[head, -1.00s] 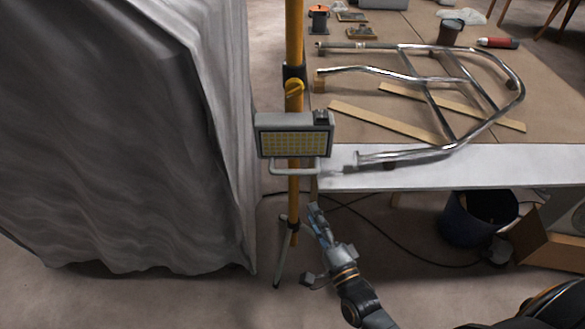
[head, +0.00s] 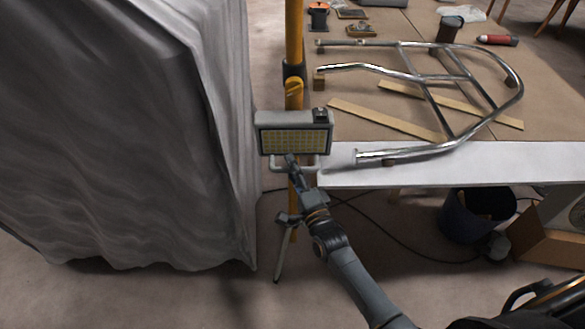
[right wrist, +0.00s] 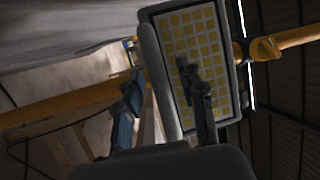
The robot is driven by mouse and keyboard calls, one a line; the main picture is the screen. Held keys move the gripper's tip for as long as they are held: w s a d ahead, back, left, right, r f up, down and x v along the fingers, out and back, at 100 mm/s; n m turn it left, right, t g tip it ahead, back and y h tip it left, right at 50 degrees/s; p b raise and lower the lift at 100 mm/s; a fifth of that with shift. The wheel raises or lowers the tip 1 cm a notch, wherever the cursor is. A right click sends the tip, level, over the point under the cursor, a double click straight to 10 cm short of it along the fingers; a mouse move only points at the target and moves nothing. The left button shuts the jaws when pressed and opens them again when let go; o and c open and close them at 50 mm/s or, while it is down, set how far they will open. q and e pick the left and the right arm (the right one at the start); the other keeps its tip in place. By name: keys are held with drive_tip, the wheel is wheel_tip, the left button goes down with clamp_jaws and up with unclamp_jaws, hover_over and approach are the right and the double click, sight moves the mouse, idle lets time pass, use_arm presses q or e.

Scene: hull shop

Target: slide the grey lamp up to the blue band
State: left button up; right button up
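The grey lamp (head: 294,118) with its yellow-celled panel sits on a yellow pole (head: 294,35), beneath a dark collar with a yellow knob (head: 293,88). A pale U-shaped handle (head: 275,169) hangs below the panel. My right gripper (head: 296,166) is at this handle in the head view. In the right wrist view, its fingers (right wrist: 163,98) stand apart, with the handle bar (right wrist: 158,75) between them and the lamp panel (right wrist: 190,45) just beyond. I see gaps beside the bar, so the gripper is open. My left gripper is out of view. I cannot make out a blue band.
A grey draped sheet (head: 130,140) hangs close on the left. A workbench (head: 450,160) with a chrome tube frame (head: 430,78) and wood strips stands on the right. A dark bin (head: 465,217), a cardboard box (head: 550,245) and a cable lie below it.

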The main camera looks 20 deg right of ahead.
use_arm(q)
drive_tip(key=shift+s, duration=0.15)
use_arm(e)
drive_tip(key=shift+c, duration=0.8)
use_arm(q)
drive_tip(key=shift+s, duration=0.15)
use_arm(e)
clamp_jaws()
